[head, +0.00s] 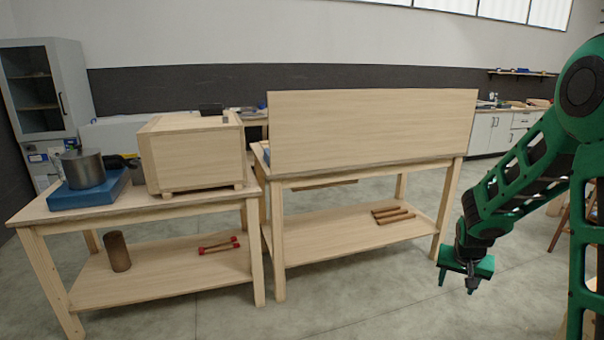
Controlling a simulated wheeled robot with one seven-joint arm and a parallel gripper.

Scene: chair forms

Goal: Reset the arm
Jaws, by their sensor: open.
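My arm is green and black and comes in from the right side of the head view. My gripper (457,284) hangs at its lower end and points down. Its two fingers stand apart, and nothing shows between them. It is in free air over the grey floor, to the right of the right-hand wooden table (362,178) and apart from it.
A left wooden table (100,217) bears a wooden box (194,156) and a metal pot (83,168) on a blue block (88,196). A wooden panel (372,128) stands on the right-hand table. Lower shelves hold a brown cylinder (117,252), red-ended bars (219,244) and wooden rods (393,215).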

